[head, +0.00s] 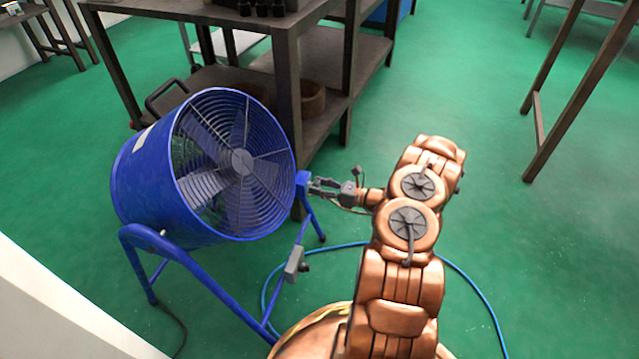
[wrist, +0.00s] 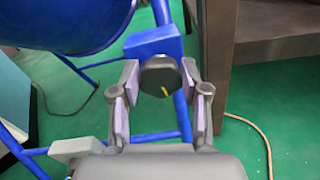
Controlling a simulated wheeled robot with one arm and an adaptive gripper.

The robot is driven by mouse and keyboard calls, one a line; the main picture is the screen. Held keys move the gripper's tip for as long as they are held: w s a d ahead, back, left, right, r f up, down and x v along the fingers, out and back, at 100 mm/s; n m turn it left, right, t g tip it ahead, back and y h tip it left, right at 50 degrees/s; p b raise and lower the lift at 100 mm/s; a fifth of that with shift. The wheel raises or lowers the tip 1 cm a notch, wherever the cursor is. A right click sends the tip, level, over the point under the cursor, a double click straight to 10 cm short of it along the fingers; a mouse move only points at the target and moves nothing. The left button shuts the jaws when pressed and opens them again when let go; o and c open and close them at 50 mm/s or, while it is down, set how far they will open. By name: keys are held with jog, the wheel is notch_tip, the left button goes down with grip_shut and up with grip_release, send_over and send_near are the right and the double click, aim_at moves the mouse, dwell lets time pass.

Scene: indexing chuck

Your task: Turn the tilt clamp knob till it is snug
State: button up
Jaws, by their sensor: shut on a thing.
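The tilt clamp knob (wrist: 160,77) is dark and rounded with a yellow mark on its face. In the wrist view it sits between the two fingers of my gripper (wrist: 161,84), which is shut on it. The knob is at the blue bracket (wrist: 153,43) on the fan's stand. The blue drum fan (head: 205,165) stands on the left in the head view, its grille facing right. In the head view my gripper (head: 318,186) reaches the right side of the stand, and the knob is hard to make out there.
A dark metal workbench (head: 287,90) stands behind the fan. A grey box (head: 295,264) is on the stand's lower tube. A blue hose (head: 480,290) curves over the green floor around my base. Open floor lies to the right.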

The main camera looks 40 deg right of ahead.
jog(key=m, duration=0.7)
jog(key=m+p, duration=0.1)
jog(key=m, duration=0.6)
jog(key=m+g, duration=0.1)
jog(key=m, duration=0.6)
jog(key=shift+w+d+f+y, duration=0.15)
jog(key=shift+f+y, duration=0.1)
jog(key=shift+y, duration=0.15)
jog(key=shift+m, duration=0.4)
jog(key=o, duration=1.1)
jog(key=v, duration=1.2)
jog(key=shift+f, duration=0.1)
